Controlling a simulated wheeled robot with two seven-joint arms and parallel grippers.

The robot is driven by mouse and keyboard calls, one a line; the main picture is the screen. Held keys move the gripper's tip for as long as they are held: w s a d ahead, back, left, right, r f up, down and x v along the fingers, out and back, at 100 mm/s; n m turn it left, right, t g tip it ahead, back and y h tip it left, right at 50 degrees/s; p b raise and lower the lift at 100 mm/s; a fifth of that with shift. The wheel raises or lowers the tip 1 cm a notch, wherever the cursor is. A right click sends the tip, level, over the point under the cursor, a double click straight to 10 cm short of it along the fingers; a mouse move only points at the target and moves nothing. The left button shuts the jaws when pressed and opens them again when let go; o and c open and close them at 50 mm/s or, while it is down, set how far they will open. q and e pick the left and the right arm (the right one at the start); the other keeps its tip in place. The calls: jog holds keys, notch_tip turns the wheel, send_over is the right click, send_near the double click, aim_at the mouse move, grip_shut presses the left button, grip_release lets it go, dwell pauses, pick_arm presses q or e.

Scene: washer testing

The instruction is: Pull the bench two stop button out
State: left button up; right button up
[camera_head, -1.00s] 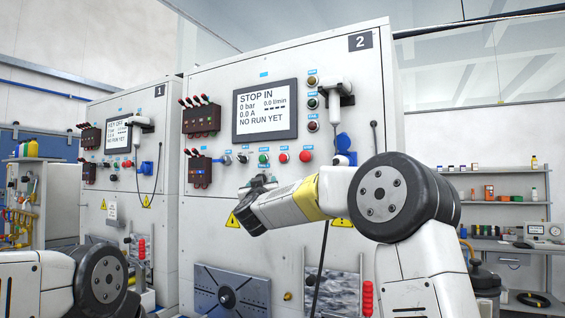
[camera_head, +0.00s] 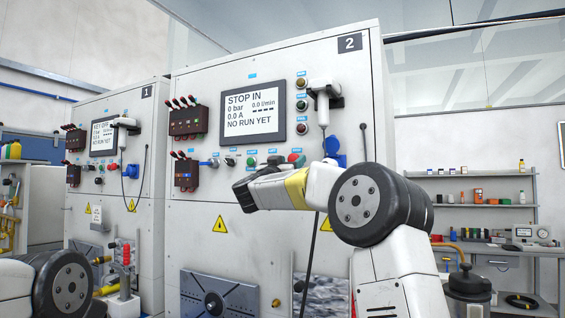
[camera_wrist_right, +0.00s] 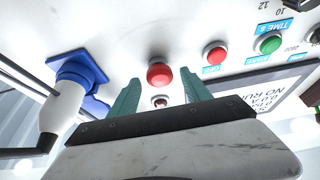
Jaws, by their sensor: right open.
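Bench two (camera_head: 265,240) stands ahead, and its screen (camera_head: 252,111) reads "STOP IN" and "NO RUN YET". A red mushroom button (camera_head: 295,157), which looks like the stop button, sits at the right end of the button row below the screen. In the right wrist view this red button (camera_wrist_right: 159,75) sits just beyond and between the two green fingertips. My right gripper (camera_wrist_right: 161,93) is open, with one finger towards each side of the button; I cannot tell whether they touch it. In the head view my right wrist partly hides the row. My left gripper is out of view.
A smaller red button (camera_wrist_right: 214,54) and a green button (camera_wrist_right: 269,44) sit beside the right finger in the wrist view. A blue connector (camera_wrist_right: 80,75) is on the left there. Bench one (camera_head: 112,200) stands left of bench two.

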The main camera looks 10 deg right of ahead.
jog(key=shift+w+d+r, duration=0.1)
jog(key=shift+w+d, duration=0.05)
jog(key=shift+w, duration=0.05)
jog(key=shift+c, duration=0.2)
grip_shut()
